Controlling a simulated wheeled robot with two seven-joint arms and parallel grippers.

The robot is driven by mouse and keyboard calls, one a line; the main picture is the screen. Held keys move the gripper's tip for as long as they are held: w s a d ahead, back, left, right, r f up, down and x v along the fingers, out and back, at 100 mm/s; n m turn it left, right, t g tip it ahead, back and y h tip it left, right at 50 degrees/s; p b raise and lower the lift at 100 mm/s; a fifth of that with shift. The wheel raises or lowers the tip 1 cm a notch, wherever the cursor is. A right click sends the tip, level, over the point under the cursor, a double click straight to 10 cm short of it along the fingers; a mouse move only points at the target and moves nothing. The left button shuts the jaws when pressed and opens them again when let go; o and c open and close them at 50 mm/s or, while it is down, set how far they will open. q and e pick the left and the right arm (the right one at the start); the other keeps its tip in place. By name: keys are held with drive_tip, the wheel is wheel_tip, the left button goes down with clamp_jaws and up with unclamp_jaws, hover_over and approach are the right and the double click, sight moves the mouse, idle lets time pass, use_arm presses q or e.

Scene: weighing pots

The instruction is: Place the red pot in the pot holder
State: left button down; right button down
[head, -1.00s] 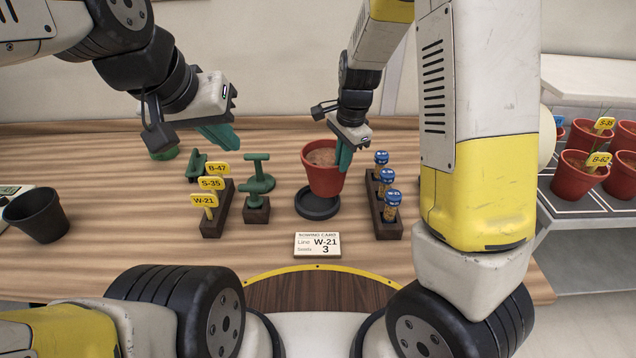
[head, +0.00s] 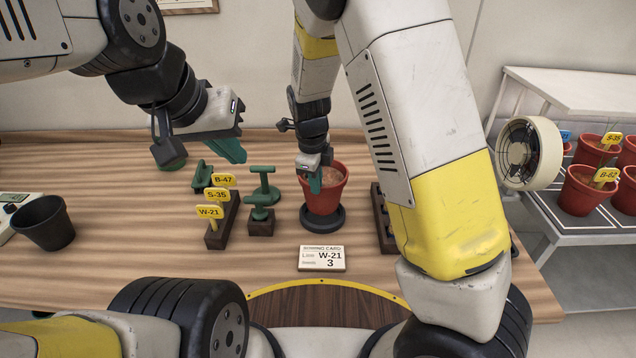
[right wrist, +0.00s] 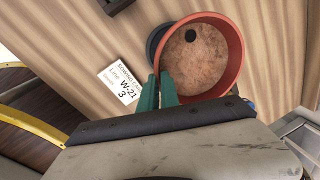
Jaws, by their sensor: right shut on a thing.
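The red pot (head: 330,190), filled with brown soil, is upright at the middle of the table. It is on or just above a round black saucer (head: 322,221); I cannot tell if its base touches. In the right wrist view the pot (right wrist: 236,60) shows from above, with the saucer (right wrist: 154,42) peeking out on its left. My right gripper (head: 314,180) is shut on the pot's wall at the rim, its green fingers (right wrist: 160,92) close together there. My left gripper (head: 234,153) hangs above the table's left half, away from the pot; its finger gap is unclear.
A sowing card (head: 321,259) lies in front of the saucer. Left of it are a yellow label rack (head: 221,236) and green tools (head: 264,190). A dark rack (head: 383,225) stands right, partly behind my arm. A black pot (head: 44,223) is far left; potted shelves (head: 590,225) are right.

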drive_tip(key=shift+f, duration=2.3)
drive_tip(key=c, duration=2)
unclamp_jaws()
drive_tip(key=shift+f, duration=0.15)
drive_tip(key=o, duration=0.4)
